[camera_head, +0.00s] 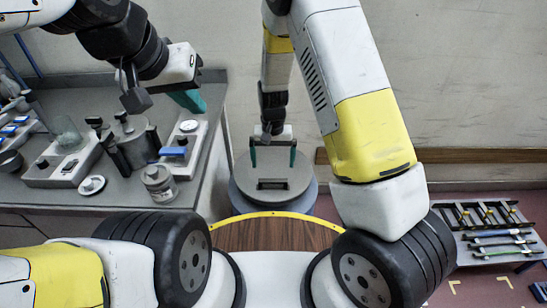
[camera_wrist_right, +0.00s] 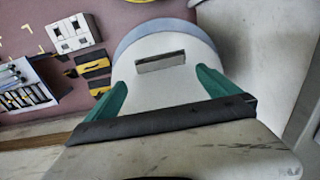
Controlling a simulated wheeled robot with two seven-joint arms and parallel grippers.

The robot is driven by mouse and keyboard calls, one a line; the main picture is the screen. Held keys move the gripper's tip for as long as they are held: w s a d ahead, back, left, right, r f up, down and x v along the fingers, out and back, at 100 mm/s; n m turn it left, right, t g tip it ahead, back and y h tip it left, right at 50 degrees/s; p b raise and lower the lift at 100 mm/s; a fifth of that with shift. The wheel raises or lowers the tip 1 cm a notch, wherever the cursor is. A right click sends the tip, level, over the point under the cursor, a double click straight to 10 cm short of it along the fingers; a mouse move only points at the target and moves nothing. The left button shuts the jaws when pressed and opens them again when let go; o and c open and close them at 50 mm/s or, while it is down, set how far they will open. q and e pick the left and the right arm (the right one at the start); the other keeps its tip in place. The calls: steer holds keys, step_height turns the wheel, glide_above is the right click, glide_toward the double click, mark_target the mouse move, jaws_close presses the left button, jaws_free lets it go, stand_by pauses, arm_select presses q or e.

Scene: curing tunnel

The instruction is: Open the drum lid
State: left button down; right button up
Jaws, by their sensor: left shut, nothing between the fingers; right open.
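The drum (camera_head: 236,203) stands on the floor in the middle of the head view, with a round grey lid (camera_head: 290,188) on top. The lid lies flat and has a dark rectangular recess or handle (camera_head: 271,184) near its front. My right gripper (camera_head: 273,163) is over the back part of the lid, pointing down, open and empty. In the right wrist view, the lid (camera_wrist_right: 155,90) and its slot-like handle (camera_wrist_right: 160,61) show just beyond the two spread green fingers. My left gripper (camera_head: 187,102) is shut and empty, high over the bench at the left.
A rack of tools (camera_head: 490,230) stands on the floor at the right. A wall with a wooden rail (camera_head: 460,156) is close behind the drum.

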mark_target(273, 180)
step_height(273, 180, down, 8)
steer(key=shift+r, duration=0.2)
steer(key=c, duration=1.7)
